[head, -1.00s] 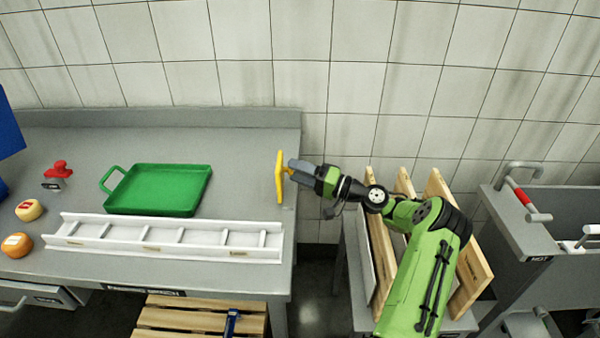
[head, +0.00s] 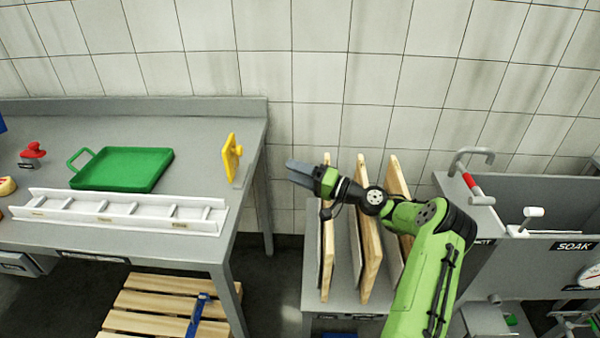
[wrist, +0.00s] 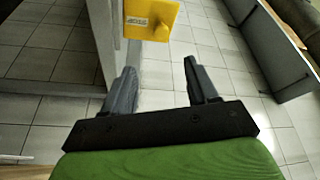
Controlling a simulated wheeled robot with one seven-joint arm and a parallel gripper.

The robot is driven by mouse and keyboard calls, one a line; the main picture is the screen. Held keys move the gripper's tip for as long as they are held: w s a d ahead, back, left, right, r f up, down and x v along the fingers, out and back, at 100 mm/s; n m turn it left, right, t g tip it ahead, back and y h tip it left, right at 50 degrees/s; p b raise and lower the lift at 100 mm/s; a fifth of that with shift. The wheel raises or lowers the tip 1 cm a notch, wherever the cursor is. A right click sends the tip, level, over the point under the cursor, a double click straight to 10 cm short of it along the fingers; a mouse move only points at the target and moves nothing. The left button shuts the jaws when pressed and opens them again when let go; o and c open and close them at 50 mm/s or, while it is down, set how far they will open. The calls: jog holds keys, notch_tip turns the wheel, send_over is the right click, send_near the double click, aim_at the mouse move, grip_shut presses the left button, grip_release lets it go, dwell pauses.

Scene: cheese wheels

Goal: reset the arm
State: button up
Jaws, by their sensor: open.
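My gripper (head: 292,170) is at the end of my green arm, to the right of the grey bench in the head view. In the wrist view my gripper (wrist: 162,88) shows two dark fingers spread apart with nothing between them, above the tiled floor. A yellow plate with a knob (head: 231,158) stands upright at the right end of the bench, apart from my gripper. The wrist view shows the yellow plate (wrist: 150,20) beyond the fingertips, with a small label on it.
The grey bench (head: 200,112) holds a green tray (head: 122,168), a white slotted rack (head: 115,209) and a red-handled stamp (head: 33,152). Wooden boards (head: 366,235) stand upright on a stand under my arm. A grey sink (head: 545,200) is at right. A slatted pallet (head: 150,310) lies low in front.

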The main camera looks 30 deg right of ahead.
jog(key=s+a+r+n+g+h+p, duration=0.1)
jog(key=s+a+r+n+g+p, duration=0.15)
jog(key=a, duration=0.35)
jog(key=s+a+r+n+g+h+p, duration=0.1)
jog(key=s+a+r+n+g+h, duration=0.1)
jog(key=a+g, duration=0.3)
jog(key=s+a+r+n+g+h+p, duration=0.1)
jog(key=s+a+r+n+g, duration=0.1)
jog(key=a, duration=0.5)
jog(key=s+d+r+h+p, duration=0.1)
jog(key=s+r+h, duration=0.3)
jog(key=s, duration=1)
jog(key=s+r+h+p, duration=0.4)
jog(key=s+r, duration=0.2)
jog(key=s, duration=0.9)
jog(key=shift+d+r+p, duration=0.3)
jog(key=shift+d+p, duration=0.05)
